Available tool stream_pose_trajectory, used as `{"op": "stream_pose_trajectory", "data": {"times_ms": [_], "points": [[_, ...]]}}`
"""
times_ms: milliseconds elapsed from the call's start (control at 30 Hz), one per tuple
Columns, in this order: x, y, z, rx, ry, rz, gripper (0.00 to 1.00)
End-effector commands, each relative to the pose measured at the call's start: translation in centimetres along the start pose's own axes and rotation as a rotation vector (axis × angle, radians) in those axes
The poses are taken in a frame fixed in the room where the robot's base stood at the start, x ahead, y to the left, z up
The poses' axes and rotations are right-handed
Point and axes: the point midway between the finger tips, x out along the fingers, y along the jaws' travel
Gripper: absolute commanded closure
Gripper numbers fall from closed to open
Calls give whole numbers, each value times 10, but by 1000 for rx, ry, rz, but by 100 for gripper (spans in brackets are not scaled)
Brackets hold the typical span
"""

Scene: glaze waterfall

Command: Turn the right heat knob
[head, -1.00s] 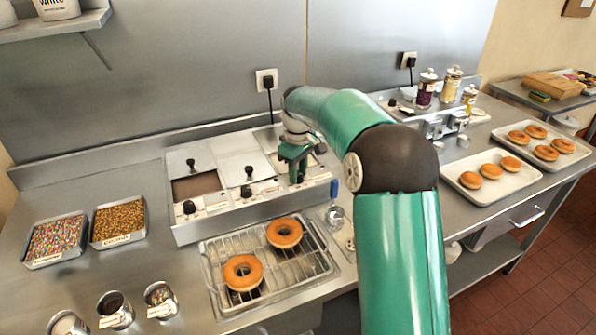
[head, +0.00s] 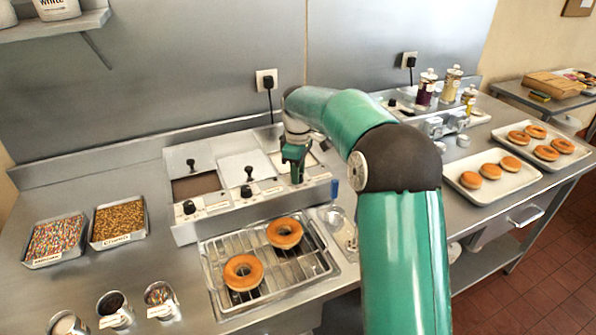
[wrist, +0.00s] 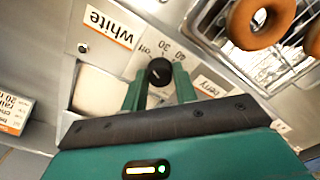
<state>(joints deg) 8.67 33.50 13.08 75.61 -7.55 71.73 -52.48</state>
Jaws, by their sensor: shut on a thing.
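The right heat knob (wrist: 158,72) is a round black knob on the front of the glaze warmer (head: 215,205). In the wrist view it sits between the two green fingers of my gripper (wrist: 160,84), beside a dial printed with "off", 30 and 40. My gripper is shut on this knob. In the head view my gripper (head: 296,176) points down at the warmer's right front and hides the knob. The middle knob (head: 246,192) and the left knob (head: 190,207) are free. I cannot tell the setting for sure.
A wire rack (head: 219,278) with two doughnuts stands just in front of the warmer. A blue-handled tool (head: 335,188) stands close right of my gripper. Sprinkle trays (head: 57,262) are at the left. A tray of doughnuts (head: 457,188) is at the right.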

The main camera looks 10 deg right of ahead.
Motion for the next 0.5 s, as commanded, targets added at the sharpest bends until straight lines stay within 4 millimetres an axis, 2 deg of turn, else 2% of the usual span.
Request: {"op": "stream_pose_trajectory", "data": {"times_ms": [33, 133, 500], "points": [[-1, 0, -1, -1, 2, 3, 69], [-1, 0, -1, -1, 1, 2, 50], [-4, 0, 0, 0, 1, 1, 50]]}}
